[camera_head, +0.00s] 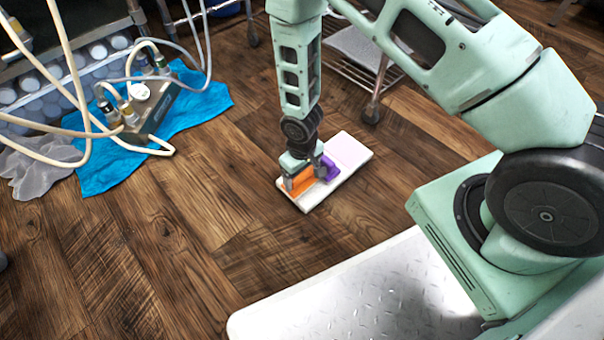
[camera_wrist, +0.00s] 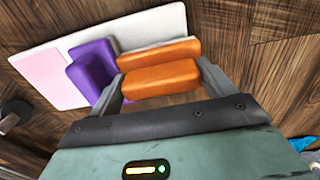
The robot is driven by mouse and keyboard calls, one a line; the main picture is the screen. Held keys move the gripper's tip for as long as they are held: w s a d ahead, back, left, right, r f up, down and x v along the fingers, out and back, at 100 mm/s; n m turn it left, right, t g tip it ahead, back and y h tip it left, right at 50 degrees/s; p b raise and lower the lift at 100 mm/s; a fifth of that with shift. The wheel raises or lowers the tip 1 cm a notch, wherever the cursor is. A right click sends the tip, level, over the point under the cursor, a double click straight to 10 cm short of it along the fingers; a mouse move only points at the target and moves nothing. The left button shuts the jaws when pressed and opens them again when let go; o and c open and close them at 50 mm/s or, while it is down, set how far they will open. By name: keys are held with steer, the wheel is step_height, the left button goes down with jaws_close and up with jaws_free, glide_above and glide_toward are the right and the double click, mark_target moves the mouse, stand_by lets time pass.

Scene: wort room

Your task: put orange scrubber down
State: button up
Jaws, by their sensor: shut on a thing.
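The orange scrubber (camera_wrist: 160,78) is between the two fingers of my gripper (camera_wrist: 165,85) in the wrist view, and the fingers are shut on it. In the head view my gripper (camera_head: 305,180) points down at the near end of a white board, with the orange scrubber (camera_head: 299,181) partly hidden by the fingers. A purple scrubber (camera_wrist: 92,70) is just left of the orange one in the wrist view; it also shows in the head view (camera_head: 328,170). I cannot tell whether the orange scrubber touches the board.
The white board (camera_wrist: 165,25) lies on the wooden floor and has a pale pink patch (camera_head: 347,150) at its far end. A blue cloth (camera_head: 205,93) with a hose manifold lies at the left. A wheeled wire rack (camera_head: 350,65) stands behind. Bare floor surrounds the board.

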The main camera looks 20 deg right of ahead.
steer(key=shift+f, duration=0.15)
steer(key=o, duration=0.7)
